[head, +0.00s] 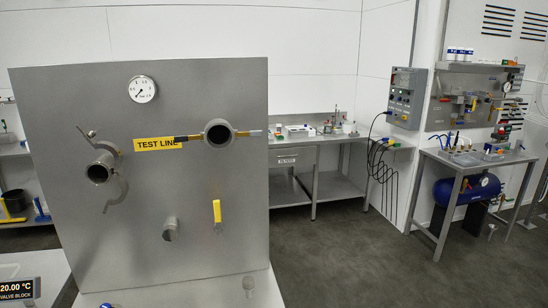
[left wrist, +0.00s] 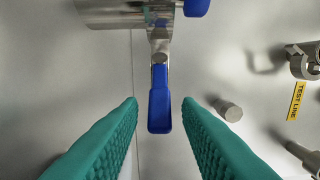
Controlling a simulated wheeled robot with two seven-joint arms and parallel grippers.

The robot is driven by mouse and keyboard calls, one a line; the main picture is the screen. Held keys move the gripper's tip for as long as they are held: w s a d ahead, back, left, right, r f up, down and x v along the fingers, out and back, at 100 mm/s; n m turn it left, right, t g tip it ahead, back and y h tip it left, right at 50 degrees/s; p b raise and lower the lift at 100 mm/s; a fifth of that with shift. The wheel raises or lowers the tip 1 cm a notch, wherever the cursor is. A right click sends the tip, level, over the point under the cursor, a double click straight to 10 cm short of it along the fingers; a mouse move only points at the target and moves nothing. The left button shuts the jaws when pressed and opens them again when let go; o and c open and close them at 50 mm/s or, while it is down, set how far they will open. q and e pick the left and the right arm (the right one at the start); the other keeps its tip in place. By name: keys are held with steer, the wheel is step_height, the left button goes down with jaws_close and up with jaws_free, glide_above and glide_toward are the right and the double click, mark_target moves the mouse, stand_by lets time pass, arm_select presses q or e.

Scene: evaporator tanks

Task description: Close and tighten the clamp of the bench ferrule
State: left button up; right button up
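In the head view a steel ferrule (head: 98,172) sticks out of the upright panel, with an open clamp (head: 122,188) around it, its arms spread apart. In the left wrist view a steel cylinder (left wrist: 112,13) lies at the top, and a blue lever (left wrist: 160,110) hangs from a steel link on it. I cannot tell which of these is the bench ferrule. My left gripper (left wrist: 160,103) is open, its teal fingers apart on either side of the lever's end with gaps. The cylinder's upper part is cut off. My right gripper is not in view.
The panel (head: 60,240) also carries a gauge (head: 142,89), a yellow TEST LINE label (head: 158,144), an open pipe end (head: 218,133), a short stub (head: 170,230) and a yellow handle (head: 217,212). Open floor (head: 350,255) lies to the right, before a workbench (head: 475,160).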

arm_select(q)
jaws_close()
steer(key=shift+w+d+r+n+y+p, duration=0.15)
steer(key=shift+w+d+n+y+p, duration=0.1)
steer(key=shift+n+y+p, duration=0.4)
steer(key=shift+w+d+f+n+g+y, duration=0.1)
steer(key=shift+w+f+n+g+y, duration=0.1)
steer(key=shift+n+g+y, duration=0.45)
steer(key=shift+m, duration=0.3)
